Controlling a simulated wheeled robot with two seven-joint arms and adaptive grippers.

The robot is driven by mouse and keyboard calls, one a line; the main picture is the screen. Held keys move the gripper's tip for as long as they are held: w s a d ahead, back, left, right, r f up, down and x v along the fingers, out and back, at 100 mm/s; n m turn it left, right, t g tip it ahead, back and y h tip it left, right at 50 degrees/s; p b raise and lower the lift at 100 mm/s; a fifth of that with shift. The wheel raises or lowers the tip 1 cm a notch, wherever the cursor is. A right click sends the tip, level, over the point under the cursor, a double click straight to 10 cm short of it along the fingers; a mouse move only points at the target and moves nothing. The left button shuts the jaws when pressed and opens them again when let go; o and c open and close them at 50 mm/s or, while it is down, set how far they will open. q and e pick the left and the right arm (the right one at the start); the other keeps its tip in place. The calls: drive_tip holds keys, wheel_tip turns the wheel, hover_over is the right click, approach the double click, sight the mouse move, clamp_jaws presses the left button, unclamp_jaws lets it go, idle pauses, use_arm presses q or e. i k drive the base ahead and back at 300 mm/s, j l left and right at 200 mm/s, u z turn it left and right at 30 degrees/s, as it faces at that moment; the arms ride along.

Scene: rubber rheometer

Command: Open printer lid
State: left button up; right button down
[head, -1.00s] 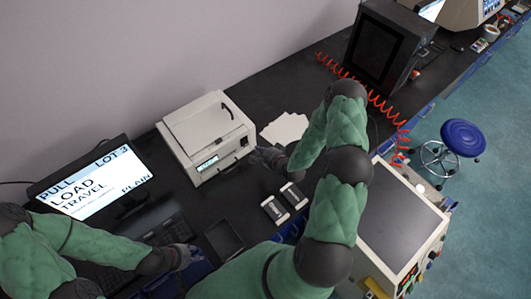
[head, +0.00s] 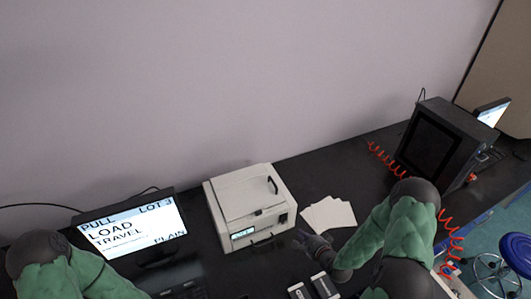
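The printer (head: 226,226) is a cream box on the black bench, in the middle of the head view. Its lid (head: 248,190) is down, with a dark curved handle on the lid's right side. A small lit display is on its front. My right gripper (head: 303,238) is dark and sits just off the printer's front right corner, close to the white sheets; its fingers are too small to tell open from shut. My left arm shows at the lower left, but its gripper is out of the frame.
White sheets (head: 328,214) lie right of the printer. A monitor (head: 132,230) stands to the left. Two small grey-topped blocks (head: 324,286) lie in front. A dark cabinet (head: 436,142) and a red coiled hose (head: 386,161) are at the right. The wall is close behind the bench.

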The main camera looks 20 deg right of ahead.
sight(241, 199)
drive_tip(key=k+l, duration=0.15)
drive_tip(key=k, duration=0.85)
